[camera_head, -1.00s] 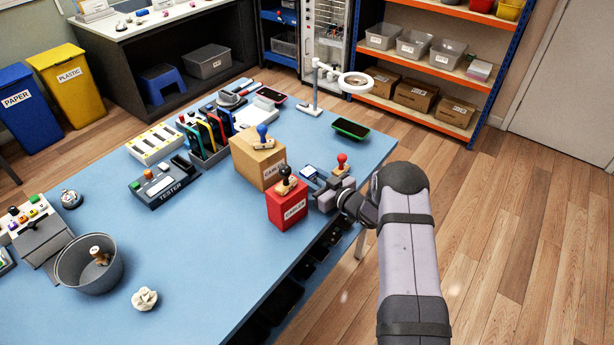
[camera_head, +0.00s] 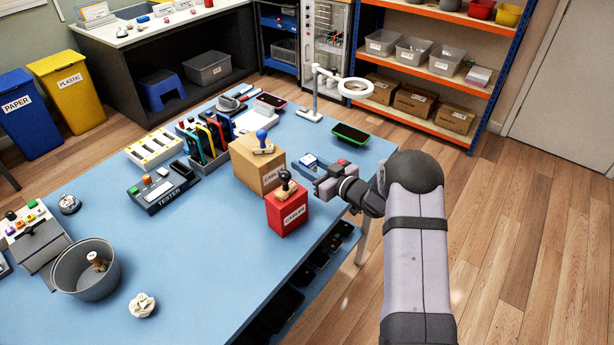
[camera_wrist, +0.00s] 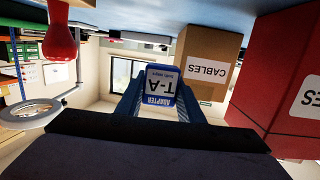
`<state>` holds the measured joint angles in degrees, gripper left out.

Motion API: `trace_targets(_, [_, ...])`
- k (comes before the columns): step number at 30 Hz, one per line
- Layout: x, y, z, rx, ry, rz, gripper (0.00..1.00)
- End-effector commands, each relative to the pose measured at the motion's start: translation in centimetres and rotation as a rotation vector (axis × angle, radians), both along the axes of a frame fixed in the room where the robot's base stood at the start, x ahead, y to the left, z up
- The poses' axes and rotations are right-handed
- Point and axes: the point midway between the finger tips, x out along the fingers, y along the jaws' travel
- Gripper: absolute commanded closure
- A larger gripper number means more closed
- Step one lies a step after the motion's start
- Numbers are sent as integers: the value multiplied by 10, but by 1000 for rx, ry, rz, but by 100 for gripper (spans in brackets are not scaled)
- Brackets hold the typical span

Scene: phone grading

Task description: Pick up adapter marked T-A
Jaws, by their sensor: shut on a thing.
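The adapter marked T-A (camera_wrist: 160,88), blue with a white label, sits between the blue fingers of my gripper (camera_wrist: 158,100) in the wrist view, its text upside down. In the head view the adapter (camera_head: 310,160) shows at the end of my gripper (camera_head: 308,167), just right of the cardboard box. My gripper is shut on it. The adapter appears held above the blue table (camera_head: 190,260); its far side is hidden.
A cardboard CABLES box (camera_head: 250,175) and a red box (camera_head: 287,218), each with a stamp on top, stand close left of my gripper. A red-handled stamp (camera_wrist: 60,35) is close on the other side. A ring lamp (camera_head: 355,88) and green-edged phone (camera_head: 350,133) lie beyond.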

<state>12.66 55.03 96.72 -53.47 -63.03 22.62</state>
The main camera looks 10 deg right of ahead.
Motion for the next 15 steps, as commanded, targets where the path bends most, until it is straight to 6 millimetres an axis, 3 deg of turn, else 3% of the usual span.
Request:
trace_targets(6, [0,0,47,-3,-6,1,88])
trace_targets(15, [0,0,97,-2,-2,0,88])
